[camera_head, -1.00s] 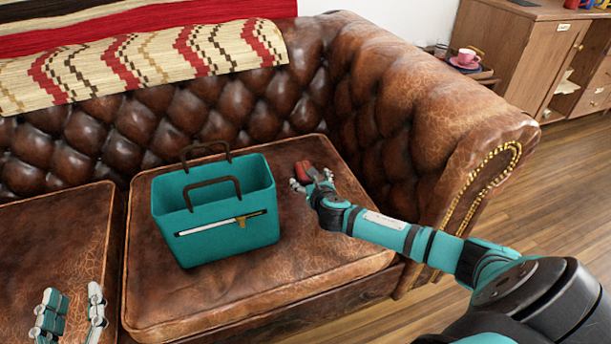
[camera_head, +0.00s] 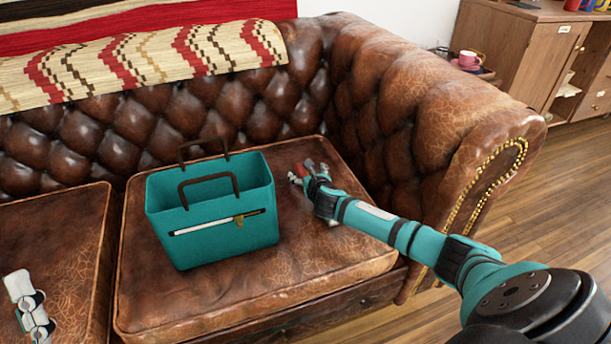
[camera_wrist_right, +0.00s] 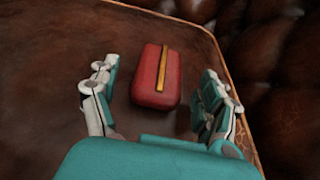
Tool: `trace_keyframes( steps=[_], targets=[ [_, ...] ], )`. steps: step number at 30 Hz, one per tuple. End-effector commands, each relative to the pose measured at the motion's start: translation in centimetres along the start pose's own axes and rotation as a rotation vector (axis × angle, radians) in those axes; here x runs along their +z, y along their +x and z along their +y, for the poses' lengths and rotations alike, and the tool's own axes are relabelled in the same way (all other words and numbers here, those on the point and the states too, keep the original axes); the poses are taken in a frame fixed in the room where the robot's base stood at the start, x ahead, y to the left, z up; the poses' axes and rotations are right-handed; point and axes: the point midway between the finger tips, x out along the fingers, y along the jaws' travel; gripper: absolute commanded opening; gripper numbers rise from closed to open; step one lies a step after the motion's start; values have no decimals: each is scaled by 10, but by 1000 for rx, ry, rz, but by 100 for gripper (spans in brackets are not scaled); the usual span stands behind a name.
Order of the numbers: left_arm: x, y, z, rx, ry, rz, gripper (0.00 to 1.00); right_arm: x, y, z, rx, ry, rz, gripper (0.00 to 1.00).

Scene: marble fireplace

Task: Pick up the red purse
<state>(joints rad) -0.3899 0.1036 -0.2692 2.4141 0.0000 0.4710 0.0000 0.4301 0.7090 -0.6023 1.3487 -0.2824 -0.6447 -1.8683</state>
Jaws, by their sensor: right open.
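The red purse (camera_wrist_right: 155,82) lies on the sofa seat in the right wrist view, a small red block shape with a gold strip along its top. It sits between and ahead of the open fingers of my right gripper (camera_wrist_right: 162,100); no contact shows. In the head view only a bit of the purse (camera_head: 301,169) shows, largely hidden by my right gripper (camera_head: 307,175), which is over the right seat cushion. My left gripper (camera_head: 30,312) is at the lower left edge, partly cut off; its opening is unclear.
A teal handbag (camera_head: 222,230) with dark handles stands on the same cushion (camera_head: 310,265), left of my right gripper. The tufted sofa arm (camera_head: 400,110) rises close on the right. A striped blanket (camera_head: 140,60) covers the backrest. The left cushion (camera_head: 60,230) is mostly bare.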

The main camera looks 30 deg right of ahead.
Motion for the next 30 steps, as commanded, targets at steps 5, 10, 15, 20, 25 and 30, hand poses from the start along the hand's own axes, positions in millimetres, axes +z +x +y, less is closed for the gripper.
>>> trace_keyframes(
  steps=[5,10,15,20,25,30],
  targets=[
    [-2,0,0,0,0,8,40,0,0,0,0,0,0,80],
    [-1,0,0,0,0,6,40,0,0,0,0,0,0,65],
    [-1,0,0,0,0,6,40,0,0,0,0,0,0,43],
    [-1,0,0,0,0,5,40,0,0,0,0,0,0,22],
    [-1,0,0,0,-1,5,40,1,0,0,0,0,-1,18],
    [-1,1,0,0,-1,0,40,2,0,0,0,0,-1,18]
  ],
)
